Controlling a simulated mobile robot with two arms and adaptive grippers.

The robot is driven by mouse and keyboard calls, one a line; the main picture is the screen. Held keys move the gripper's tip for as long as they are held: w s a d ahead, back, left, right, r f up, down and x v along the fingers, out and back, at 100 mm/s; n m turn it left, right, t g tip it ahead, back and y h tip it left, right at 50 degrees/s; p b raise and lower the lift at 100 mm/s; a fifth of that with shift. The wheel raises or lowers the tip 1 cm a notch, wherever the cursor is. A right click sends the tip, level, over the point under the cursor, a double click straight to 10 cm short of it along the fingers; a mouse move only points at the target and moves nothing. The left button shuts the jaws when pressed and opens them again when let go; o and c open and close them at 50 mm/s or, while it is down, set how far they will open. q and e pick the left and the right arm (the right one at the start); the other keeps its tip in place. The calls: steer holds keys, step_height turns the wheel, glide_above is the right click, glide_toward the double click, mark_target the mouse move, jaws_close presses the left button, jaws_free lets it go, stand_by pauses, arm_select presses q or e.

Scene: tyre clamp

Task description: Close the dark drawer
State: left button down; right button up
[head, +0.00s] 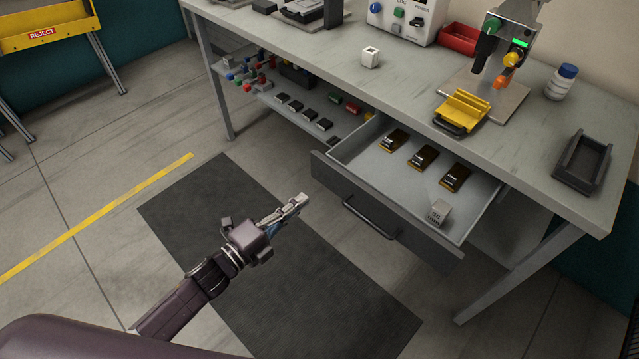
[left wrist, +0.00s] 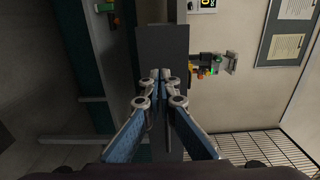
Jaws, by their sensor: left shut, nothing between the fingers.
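The dark drawer (head: 412,232) stands pulled out from under the grey workbench in the head view. Its dark front carries a bar handle (head: 366,218). Inside lie several dark brown-and-gold packs (head: 423,157) and a small grey block (head: 438,212). My left gripper (head: 300,201) is shut and empty, in front of the drawer's left end and apart from it in the head view. In the left wrist view the shut fingers (left wrist: 161,76) point at a dark panel (left wrist: 162,48), which looks like the drawer front. My right gripper is not in view.
The workbench (head: 535,130) carries a yellow clamp block (head: 462,110), a white bottle (head: 561,82), a dark tray (head: 583,162) and a red bin (head: 460,38). A lower shelf holds small parts. A dark mat (head: 270,255) covers the floor before the drawer. A yellow reject cart (head: 45,30) stands far left.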

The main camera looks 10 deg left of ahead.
mark_target(328, 179)
arm_select(q)
steer(key=p+x, duration=0.1)
steer(key=x, duration=0.6)
steer(key=shift+w+d, duration=0.15)
steer(key=shift+w, duration=0.1)
